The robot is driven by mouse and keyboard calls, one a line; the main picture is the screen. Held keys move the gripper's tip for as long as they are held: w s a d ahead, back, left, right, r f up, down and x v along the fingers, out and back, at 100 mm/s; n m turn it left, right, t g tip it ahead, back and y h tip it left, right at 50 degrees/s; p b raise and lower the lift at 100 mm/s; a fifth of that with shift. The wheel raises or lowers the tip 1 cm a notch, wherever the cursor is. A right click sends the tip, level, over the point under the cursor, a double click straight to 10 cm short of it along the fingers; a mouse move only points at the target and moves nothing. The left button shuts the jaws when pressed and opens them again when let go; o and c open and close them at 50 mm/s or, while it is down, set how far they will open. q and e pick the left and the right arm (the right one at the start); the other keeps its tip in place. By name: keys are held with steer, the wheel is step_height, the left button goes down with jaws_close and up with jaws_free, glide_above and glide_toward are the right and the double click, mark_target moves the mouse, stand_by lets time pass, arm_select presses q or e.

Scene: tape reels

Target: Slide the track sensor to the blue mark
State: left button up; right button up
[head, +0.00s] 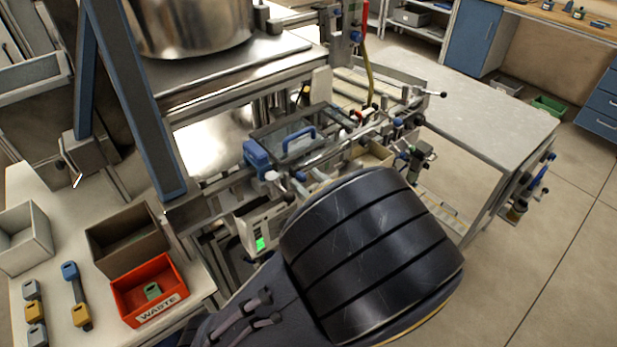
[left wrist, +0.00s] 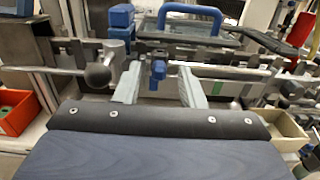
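In the left wrist view a small blue piece (left wrist: 158,70), apparently the track sensor, sits on a metal rail (left wrist: 235,72). My left gripper (left wrist: 160,90) is open, with one pale finger on each side of this piece and a gap to each. In the head view my left gripper (head: 303,187) is small and mostly hidden behind my large black arm link. The sensor is hard to make out there. My right gripper is not in view.
A round knob (left wrist: 98,76) is close left of the fingers. A blue block (head: 257,158) and blue handle (head: 299,141) stand behind. Left is a red waste bin (head: 150,292) beside a brown bin (head: 127,243). A bare grey table (head: 490,108) is at right.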

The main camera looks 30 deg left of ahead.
arm_select(q)
steer(key=shift+w+a, duration=0.2)
steer(key=shift+a, duration=0.4)
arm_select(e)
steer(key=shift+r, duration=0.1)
arm_select(q)
steer(key=shift+c, duration=0.2)
jaws_close()
